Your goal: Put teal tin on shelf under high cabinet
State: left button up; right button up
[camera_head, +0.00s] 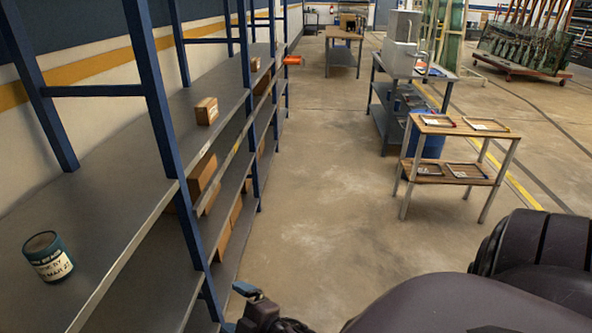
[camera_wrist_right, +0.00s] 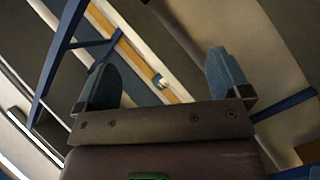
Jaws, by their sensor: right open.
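The teal tin (camera_head: 47,257), with a dark top and a pale lettered label, stands upright on a grey shelf (camera_head: 110,225) of the blue-framed rack at the left of the head view. My right gripper (camera_head: 247,290) shows only partly at the bottom of the head view, to the right of the rack and apart from the tin. In the right wrist view its two blue-grey fingers (camera_wrist_right: 160,62) are spread wide with nothing between them. I cannot make out a high cabinet. My left gripper is not in view.
Blue rack posts (camera_head: 163,105) stand between the tin and the aisle. Cardboard boxes (camera_head: 206,111) sit on several rack shelves. A small wooden two-level table (camera_head: 450,128) with frames stands at the right, near a grey bench (camera_head: 380,90). The floor (camera_head: 320,180) between is clear.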

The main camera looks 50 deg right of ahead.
jog(key=s+d+f+m+g, duration=0.1)
jog(key=s+f+m+g, duration=0.1)
jog(key=s+f+m, duration=0.2)
jog(key=s+d+f+m+g+h, duration=0.1)
jog(key=s+d+f+m+g, duration=0.1)
jog(key=s+m, duration=0.4)
jog(key=s+f+g, duration=0.1)
jog(key=s+f, duration=0.1)
jog(key=s, duration=0.2)
jog(key=shift+d+f+m, duration=0.25)
jog(key=shift+f+m, duration=0.1)
jog(key=shift+m, duration=0.05)
